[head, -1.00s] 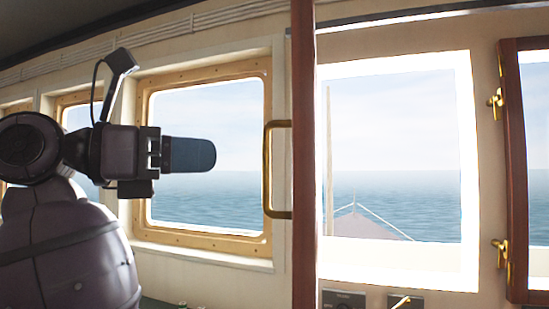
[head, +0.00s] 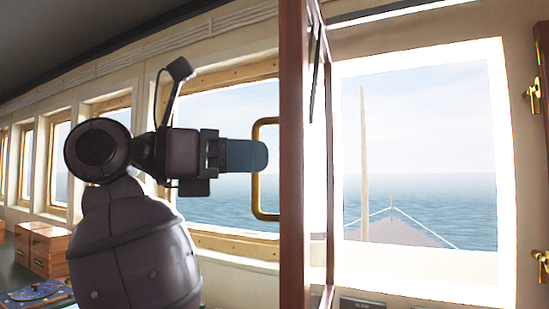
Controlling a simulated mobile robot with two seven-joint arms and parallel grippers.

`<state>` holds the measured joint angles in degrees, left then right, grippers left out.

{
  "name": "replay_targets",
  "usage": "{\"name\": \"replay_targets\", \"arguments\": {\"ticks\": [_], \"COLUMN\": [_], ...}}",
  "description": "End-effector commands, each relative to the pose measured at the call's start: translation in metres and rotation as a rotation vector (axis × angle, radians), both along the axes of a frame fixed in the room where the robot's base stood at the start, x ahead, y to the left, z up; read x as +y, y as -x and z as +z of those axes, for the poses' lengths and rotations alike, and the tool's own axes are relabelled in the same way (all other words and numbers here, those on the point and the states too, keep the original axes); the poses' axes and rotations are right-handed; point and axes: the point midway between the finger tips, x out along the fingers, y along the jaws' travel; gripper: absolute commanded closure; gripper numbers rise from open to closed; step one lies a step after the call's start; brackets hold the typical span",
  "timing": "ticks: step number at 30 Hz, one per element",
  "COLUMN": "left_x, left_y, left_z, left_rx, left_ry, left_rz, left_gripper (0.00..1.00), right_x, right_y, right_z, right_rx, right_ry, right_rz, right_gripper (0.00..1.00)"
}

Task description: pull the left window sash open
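The left window sash (head: 294,150) has a red-brown wooden frame and stands swung out from the wall, seen almost edge-on, left of the bright window opening. Its brass bar handle (head: 256,199) juts from its left side.
The right sash (head: 543,160), with brass fittings (head: 534,95), stands at the right edge. Brass-framed windows (head: 230,245) line the left wall. Wooden boxes (head: 45,250) and a blue chart-like item (head: 35,293) rest on the counter at lower left.

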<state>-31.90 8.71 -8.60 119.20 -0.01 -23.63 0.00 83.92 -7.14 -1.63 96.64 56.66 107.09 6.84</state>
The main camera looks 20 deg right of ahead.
Motion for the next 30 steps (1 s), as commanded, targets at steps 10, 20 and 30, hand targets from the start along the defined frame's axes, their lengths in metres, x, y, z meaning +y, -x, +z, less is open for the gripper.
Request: {"name": "replay_targets", "arguments": {"ticks": [10, 20, 30], "left_x": [-0.0021, -0.0013, -0.0005], "left_y": [-0.0003, -0.0003, -0.0021], "left_z": [0.0001, 0.0002, 0.0028], "left_rx": [-0.001, -0.001, -0.006], "left_ry": [0.007, 0.004, 0.0], "left_rz": [0.006, 0.004, -0.001], "left_gripper": [0.63, 0.63, 0.63], "right_x": [0.0, -0.0001, -0.0089], "right_y": [-0.0016, -0.0016, -0.0004], "right_z": [0.0002, 0.0002, 0.0009], "right_rx": [0.0, 0.0, 0.001], "right_ry": [0.0, 0.0, -0.002], "right_rz": [0.004, 0.004, 0.004], "right_gripper": [0.8, 1.0, 1.0]}}
